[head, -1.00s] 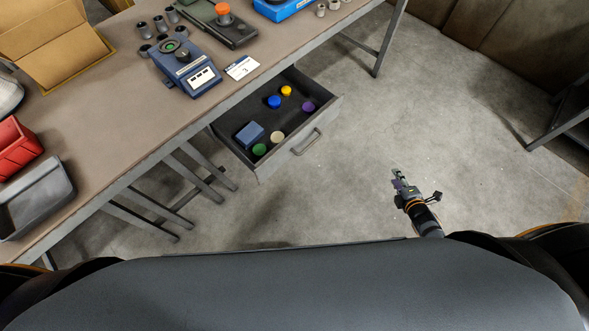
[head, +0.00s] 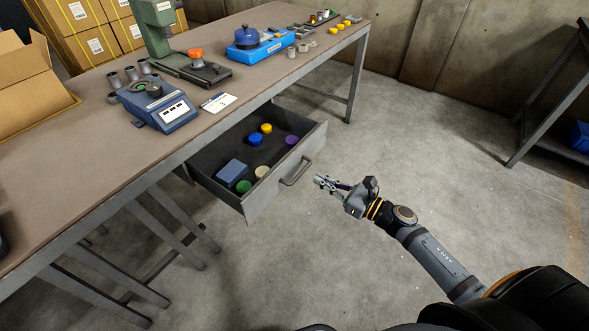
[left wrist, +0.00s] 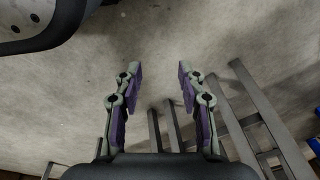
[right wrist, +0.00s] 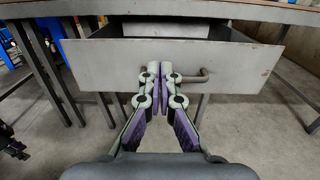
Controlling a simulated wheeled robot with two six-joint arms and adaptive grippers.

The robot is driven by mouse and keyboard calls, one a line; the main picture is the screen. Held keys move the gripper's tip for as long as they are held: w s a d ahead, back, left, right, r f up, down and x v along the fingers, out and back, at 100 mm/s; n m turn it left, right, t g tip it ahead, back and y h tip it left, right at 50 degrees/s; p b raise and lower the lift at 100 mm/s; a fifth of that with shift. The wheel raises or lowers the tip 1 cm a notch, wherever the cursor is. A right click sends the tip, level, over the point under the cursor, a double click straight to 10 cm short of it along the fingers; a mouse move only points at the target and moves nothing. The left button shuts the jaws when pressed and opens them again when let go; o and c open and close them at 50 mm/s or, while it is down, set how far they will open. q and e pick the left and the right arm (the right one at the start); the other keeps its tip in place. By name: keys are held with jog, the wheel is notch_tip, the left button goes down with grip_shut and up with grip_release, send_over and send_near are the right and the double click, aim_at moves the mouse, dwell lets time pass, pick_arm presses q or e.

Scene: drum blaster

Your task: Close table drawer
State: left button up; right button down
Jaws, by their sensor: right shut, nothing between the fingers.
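The table drawer (head: 283,175) is pulled out from under the workbench, with its grey front and bar handle (head: 296,172) facing my right arm. Inside lie a blue box (head: 232,172) and several coloured round pieces. My right gripper (head: 322,181) is shut and empty, just in front of the handle in the head view. In the right wrist view, its closed fingertips (right wrist: 166,68) overlap the drawer front (right wrist: 115,62) and handle (right wrist: 203,75); contact cannot be told. My left gripper (left wrist: 160,70) is open and empty over the floor in the left wrist view; it is not in the head view.
Bench legs stand below, also near my left gripper. Open concrete floor (head: 410,120) lies right of the drawer. A dark shelf (head: 555,95) stands at far right.

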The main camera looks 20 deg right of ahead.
aim_at(286, 162)
pick_arm(q)
jog(key=shift+s+a+f+p, duration=0.25)
jog(key=shift+s+f+p, duration=0.1)
jog(key=shift+s+f, duration=0.2)
jog(key=shift+s+a+f+p, duration=0.2)
jog(key=shift+s+f+p, duration=0.1)
jog(key=shift+s+f, duration=0.25)
pick_arm(e)
jog(key=x, duration=0.9)
jog(key=shift+w+a, duration=0.2)
jog(key=shift+w, duration=0.05)
pick_arm(q)
jog(key=shift+w+f, duration=0.1)
